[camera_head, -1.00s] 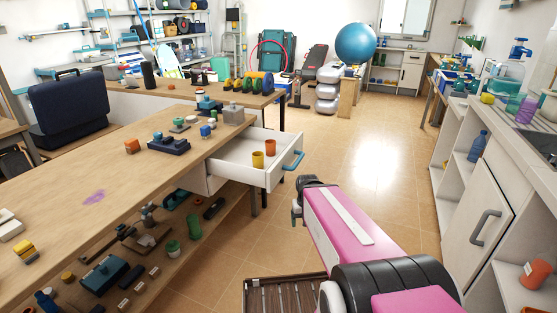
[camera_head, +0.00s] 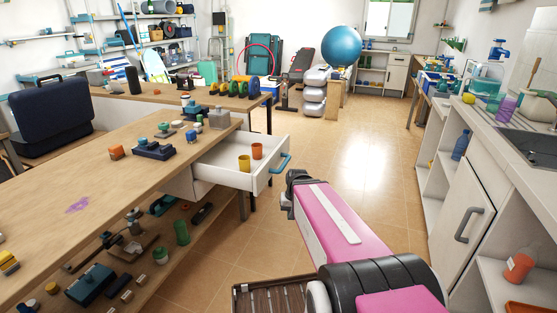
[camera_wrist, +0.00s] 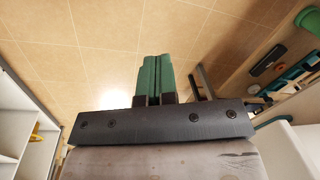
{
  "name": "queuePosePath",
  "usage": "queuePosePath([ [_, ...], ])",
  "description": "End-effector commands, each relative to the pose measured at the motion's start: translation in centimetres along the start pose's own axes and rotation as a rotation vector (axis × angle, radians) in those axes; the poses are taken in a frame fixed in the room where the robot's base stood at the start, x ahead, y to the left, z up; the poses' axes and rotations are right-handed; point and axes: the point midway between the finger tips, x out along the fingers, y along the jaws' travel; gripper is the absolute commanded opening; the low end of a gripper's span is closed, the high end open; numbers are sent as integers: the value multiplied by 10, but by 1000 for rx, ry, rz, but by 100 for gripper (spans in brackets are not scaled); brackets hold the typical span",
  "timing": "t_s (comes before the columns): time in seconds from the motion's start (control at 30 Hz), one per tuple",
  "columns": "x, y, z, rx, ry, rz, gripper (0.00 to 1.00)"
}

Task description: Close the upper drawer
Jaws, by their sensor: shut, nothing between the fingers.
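The upper drawer (camera_head: 262,178) is white and stands pulled out from the wooden workbench (camera_head: 120,160) in the head view. Its blue handle (camera_head: 281,163) is on the front panel. A yellow cup (camera_head: 244,162) and an orange cup (camera_head: 257,151) stand inside it. My gripper (camera_wrist: 153,78) shows green fingers pressed together, with nothing between them, over the tiled floor in the wrist view. In the head view my arm's end is to the right of and nearer than the drawer, apart from the handle; the fingertips are hard to make out there.
A white counter (camera_head: 478,115) with a cabinet door (camera_head: 466,225) and open shelves runs along the right. A slatted brown surface (camera_head: 270,301) lies low in front. A lower shelf under the bench holds tools and a green cylinder (camera_head: 182,232). Tiled floor (camera_head: 360,160) lies clear ahead.

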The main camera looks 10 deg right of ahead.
Motion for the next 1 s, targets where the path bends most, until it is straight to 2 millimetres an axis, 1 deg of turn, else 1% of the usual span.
queuePosePath([
  [0.03, -10, 3, -27, 46, 18, -54, 0],
  [0.17, -49, 12, -86, 177, 61, -235, 0],
  [0.2, -64, 16, -103, 214, 76, -292, 0],
  [0.27, -88, 23, -128, 262, 96, -375, 0],
  [0.3, -104, 28, -143, 291, 111, -428, 0],
  [0.37, -127, 36, -162, 328, 129, -501, 0],
  [0.4, -142, 40, -173, 346, 140, -545, 0],
  [0.43, -151, 44, -180, 358, 147, -574, 0],
  [0.5, -171, 51, -192, 380, 162, -629, 0],
  [0.6, -188, 57, -202, 398, 174, -678, 0],
  [0.67, -193, 58, -204, 402, 177, -693, 0],
  [0.77, -191, 55, -206, 404, 177, -700, 0],
  [0.87, -182, 48, -209, 403, 175, -699, 0],
  [1.0, -164, 34, -216, 402, 175, -698, 0],
])
